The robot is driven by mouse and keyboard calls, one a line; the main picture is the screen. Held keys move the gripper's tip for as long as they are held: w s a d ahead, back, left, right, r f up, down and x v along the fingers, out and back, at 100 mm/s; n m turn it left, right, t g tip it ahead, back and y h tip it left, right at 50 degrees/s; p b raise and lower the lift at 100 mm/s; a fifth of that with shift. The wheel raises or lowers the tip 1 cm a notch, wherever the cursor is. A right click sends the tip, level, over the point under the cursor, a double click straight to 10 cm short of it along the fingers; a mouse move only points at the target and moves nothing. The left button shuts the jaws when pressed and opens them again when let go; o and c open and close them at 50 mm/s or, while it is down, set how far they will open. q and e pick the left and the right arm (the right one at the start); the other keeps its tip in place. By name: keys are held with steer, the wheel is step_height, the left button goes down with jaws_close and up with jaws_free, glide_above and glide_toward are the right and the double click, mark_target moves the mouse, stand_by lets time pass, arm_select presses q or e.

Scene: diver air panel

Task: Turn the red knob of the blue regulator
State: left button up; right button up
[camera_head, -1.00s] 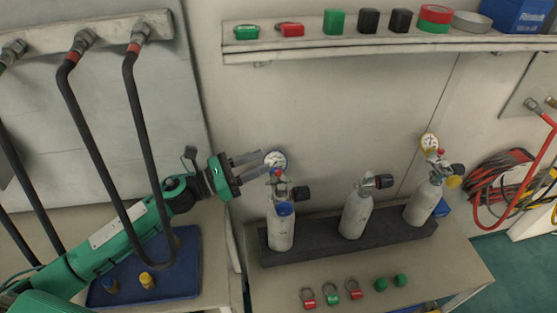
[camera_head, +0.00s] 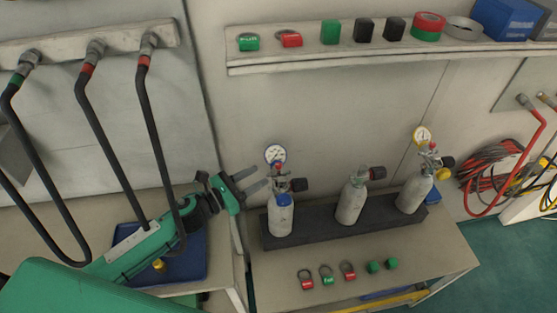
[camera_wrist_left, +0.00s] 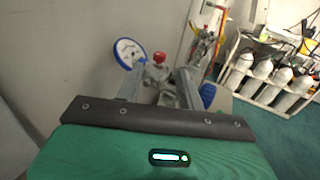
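The blue regulator (camera_head: 279,183) sits on the left grey cylinder, with a blue-rimmed gauge (camera_head: 275,154), a black side knob and a blue part below. Its red knob (camera_head: 278,168) is small, just under the gauge. In the left wrist view the red knob (camera_wrist_left: 159,57) shows clearly, right of the gauge (camera_wrist_left: 128,52). My left gripper (camera_head: 261,178) is open, just left of the regulator, its two fingers pointing at it. In the wrist view the fingers (camera_wrist_left: 160,80) lie either side of the regulator's lower body; contact is not clear. My right gripper is not in view.
A shelf (camera_head: 390,57) runs above. Black hoses (camera_head: 112,150) hang around my left arm. Several small rings and caps lie on the table front (camera_head: 430,262).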

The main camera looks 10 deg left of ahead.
mark_target(279, 165)
arm_select(q)
steer(key=p+x, duration=0.2)
steer(key=x, duration=0.5)
steer(key=shift+w+r+p, duration=0.1)
steer(key=shift+r+p, duration=0.05)
steer(key=shift+p, duration=0.15)
steer(key=shift+w+d, duration=0.4)
steer(key=shift+d, duration=0.1)
jaws_close()
